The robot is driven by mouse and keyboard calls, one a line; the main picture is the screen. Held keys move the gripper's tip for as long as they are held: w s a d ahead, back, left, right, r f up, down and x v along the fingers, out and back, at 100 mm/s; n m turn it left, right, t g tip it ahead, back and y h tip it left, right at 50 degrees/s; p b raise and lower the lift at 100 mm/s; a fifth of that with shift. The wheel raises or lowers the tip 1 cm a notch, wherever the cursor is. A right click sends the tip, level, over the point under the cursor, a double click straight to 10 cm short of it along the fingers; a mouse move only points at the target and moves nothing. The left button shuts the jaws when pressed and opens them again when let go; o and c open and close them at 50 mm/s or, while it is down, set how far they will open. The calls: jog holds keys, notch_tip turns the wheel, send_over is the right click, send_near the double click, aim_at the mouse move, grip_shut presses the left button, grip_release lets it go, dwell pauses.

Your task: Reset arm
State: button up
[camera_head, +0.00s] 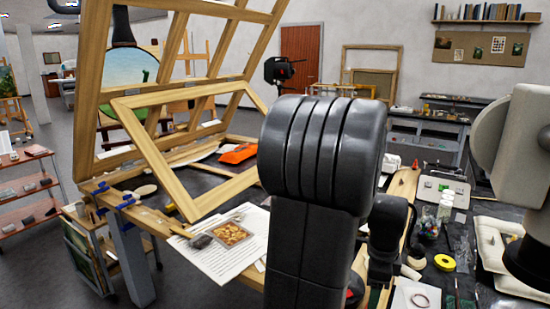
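A large dark ribbed arm link, which looks like part of my own arm, stands upright in the centre of the head view and hides the middle of the workbench. My gripper's fingers cannot be made out in this view. A small gilt piece (232,234) with a gold, patterned surface lies at the front left of the bench, on or beside a printed sheet (222,262). A dark grey block (200,241) lies just left of the gilt piece.
A large wooden frame (92,95) stands tilted at the bench's left, with a smaller wooden frame (150,102) against it. An orange item (238,154) lies behind. Yellow tape (444,262), jars (429,222) and a white cushion (490,245) crowd the right.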

notch_tip(320, 180, up, 11)
notch_tip(320, 180, down, 14)
jog(key=shift+f, duration=0.1)
jog(key=shift+f+n, duration=0.15)
jog(key=shift+n, duration=0.15)
jog(key=n, duration=1)
jog(key=shift+n, duration=0.4)
jog(key=n, duration=0.5)
jog(key=shift+n, duration=0.3)
jog(key=n, duration=0.4)
jog(key=shift+n, duration=0.4)
jog(key=shift+s, duration=0.15)
